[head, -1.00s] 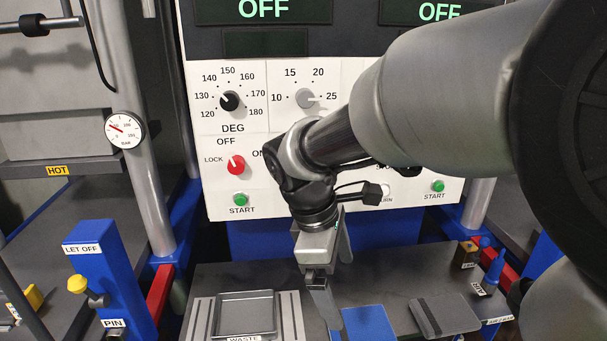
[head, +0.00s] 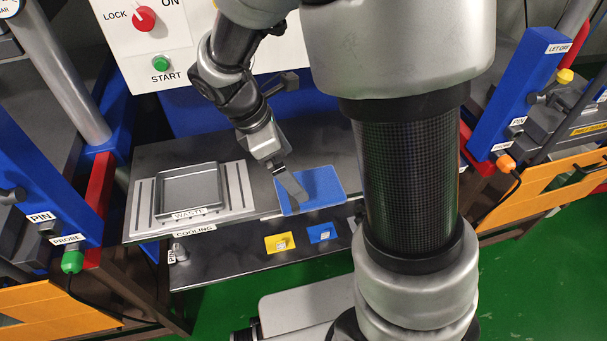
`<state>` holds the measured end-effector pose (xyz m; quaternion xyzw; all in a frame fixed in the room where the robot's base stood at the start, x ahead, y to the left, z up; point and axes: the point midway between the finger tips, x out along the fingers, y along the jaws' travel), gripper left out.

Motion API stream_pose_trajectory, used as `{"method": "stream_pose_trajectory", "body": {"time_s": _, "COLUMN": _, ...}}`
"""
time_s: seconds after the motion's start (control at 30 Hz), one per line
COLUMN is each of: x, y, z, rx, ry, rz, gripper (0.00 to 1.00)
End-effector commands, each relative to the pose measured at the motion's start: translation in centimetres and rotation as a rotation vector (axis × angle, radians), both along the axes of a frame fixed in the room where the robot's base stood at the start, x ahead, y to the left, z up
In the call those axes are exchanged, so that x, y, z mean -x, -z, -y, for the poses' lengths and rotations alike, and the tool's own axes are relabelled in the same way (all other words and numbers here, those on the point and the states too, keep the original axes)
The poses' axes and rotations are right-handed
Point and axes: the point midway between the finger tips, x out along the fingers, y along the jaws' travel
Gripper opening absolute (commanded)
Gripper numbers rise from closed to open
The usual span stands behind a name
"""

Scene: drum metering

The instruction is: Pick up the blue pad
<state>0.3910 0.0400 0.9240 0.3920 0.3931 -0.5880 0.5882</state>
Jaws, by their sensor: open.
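The blue pad (head: 322,187) is a flat blue rectangle on the dark bench top, near its front edge, right of the waste tray. My gripper (head: 294,192) points down at the pad's left part, with a finger across the pad in this view. Its jaws are open, though the far finger is hard to make out. I cannot tell whether the finger touches the pad. My arm hides the bench to the right of the pad.
The grey waste tray (head: 190,210) stands left on the bench. A lower shelf in front carries a small yellow tag (head: 280,242) and a small blue tag (head: 322,232). A white panel with a red knob (head: 144,18) rises behind. Blue posts stand on both sides.

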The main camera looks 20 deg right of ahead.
Motion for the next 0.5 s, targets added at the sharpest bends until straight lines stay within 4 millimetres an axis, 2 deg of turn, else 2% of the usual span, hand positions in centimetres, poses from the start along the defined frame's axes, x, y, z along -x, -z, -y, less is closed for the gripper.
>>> {"method": "stream_pose_trajectory", "body": {"time_s": 0.03, "x": 0.0, "y": 1.0, "z": 0.3, "rx": 0.0, "ry": 0.002, "rz": -0.001, "gripper": 1.0}}
{"method": "stream_pose_trajectory", "body": {"time_s": 0.1, "x": 0.0, "y": 1.6, "z": 0.6, "rx": 0.0, "ry": 0.002, "rz": -0.001, "gripper": 1.0}}
{"method": "stream_pose_trajectory", "body": {"time_s": 0.27, "x": 0.0, "y": 2.3, "z": 1.0, "rx": 0.0, "ry": 0.001, "rz": -0.001, "gripper": 1.0}}
{"method": "stream_pose_trajectory", "body": {"time_s": 0.5, "x": 0.4, "y": 5.5, "z": 2.6, "rx": 0.001, "ry": 0.002, "rz": -0.001, "gripper": 1.0}}
